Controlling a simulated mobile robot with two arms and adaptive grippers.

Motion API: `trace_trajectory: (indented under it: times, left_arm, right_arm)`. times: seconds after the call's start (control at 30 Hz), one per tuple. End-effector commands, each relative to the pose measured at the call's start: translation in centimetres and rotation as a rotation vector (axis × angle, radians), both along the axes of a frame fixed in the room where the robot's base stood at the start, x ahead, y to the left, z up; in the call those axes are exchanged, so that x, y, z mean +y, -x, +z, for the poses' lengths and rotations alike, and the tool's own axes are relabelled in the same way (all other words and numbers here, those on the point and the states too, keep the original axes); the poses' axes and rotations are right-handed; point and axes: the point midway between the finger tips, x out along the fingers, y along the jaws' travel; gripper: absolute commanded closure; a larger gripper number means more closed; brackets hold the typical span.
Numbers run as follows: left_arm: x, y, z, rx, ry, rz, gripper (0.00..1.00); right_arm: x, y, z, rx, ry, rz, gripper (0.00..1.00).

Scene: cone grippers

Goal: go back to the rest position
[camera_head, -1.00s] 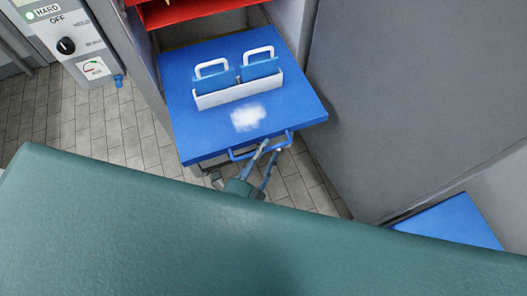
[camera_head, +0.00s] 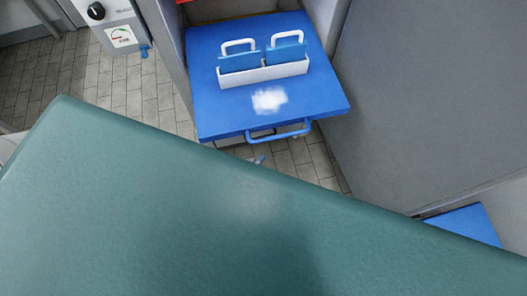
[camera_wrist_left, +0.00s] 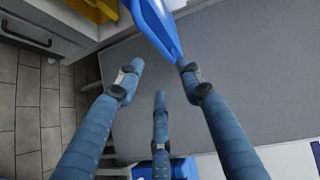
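My left gripper (camera_wrist_left: 160,85) is open in the left wrist view, with its fingers spread and nothing between them. A blue shape (camera_wrist_left: 152,20) shows beside and behind the right finger there; I cannot tell whether they touch. In the head view only a small part of the left gripper (camera_head: 258,160) shows, just below the handle (camera_head: 280,133) of a blue slab; the rest is hidden. It looks apart from the handle. My right gripper is in neither view.
The blue slab (camera_head: 220,112) carries a white holder (camera_head: 263,74) with two blue white-handled pieces, and a white patch (camera_head: 269,101). A grey panel (camera_head: 430,90) stands at the right. A dial box (camera_head: 112,22) is at upper left. Tiled floor (camera_head: 100,85) is clear at left.

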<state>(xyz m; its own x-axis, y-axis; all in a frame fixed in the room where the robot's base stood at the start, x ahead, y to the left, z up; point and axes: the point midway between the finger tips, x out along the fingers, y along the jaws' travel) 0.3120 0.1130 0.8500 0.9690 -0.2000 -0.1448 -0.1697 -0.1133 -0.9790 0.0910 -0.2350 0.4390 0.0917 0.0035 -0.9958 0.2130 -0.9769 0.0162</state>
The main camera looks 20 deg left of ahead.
Motion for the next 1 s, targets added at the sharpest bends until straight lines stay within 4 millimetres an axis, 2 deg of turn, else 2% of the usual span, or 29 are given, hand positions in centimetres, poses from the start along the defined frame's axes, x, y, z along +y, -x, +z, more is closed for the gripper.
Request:
trace_trajectory:
  times: [0.53,0.63,0.67,0.77,0.87,0.9,0.97,1.0]
  left_arm:
    - [0.0,0.0,-0.1,0.002,0.002,0.0,0.63]
    - [-0.1,0.1,-1.6,0.038,0.028,0.004,0.63]
    - [-0.1,0.2,-2.5,0.059,0.047,0.006,0.63]
    - [-0.2,0.8,-7.5,0.185,0.144,0.029,0.63]
    - [0.0,2.3,-14.7,0.372,0.278,0.084,0.63]
    - [0.2,3.1,-17.7,0.454,0.333,0.119,0.63]
    - [0.7,4.5,-22.0,0.577,0.412,0.179,0.63]
    - [1.1,5.7,-24.8,0.657,0.462,0.228,0.63]
  right_arm:
    - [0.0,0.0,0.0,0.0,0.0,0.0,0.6]
    - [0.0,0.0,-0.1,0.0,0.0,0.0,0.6]
    - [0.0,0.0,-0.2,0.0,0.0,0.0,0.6]
    - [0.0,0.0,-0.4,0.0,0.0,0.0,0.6]
    - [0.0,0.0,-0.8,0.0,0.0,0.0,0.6]
    - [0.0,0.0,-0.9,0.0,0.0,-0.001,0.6]
    - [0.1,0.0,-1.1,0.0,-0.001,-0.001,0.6]
    - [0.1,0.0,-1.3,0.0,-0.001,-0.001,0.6]
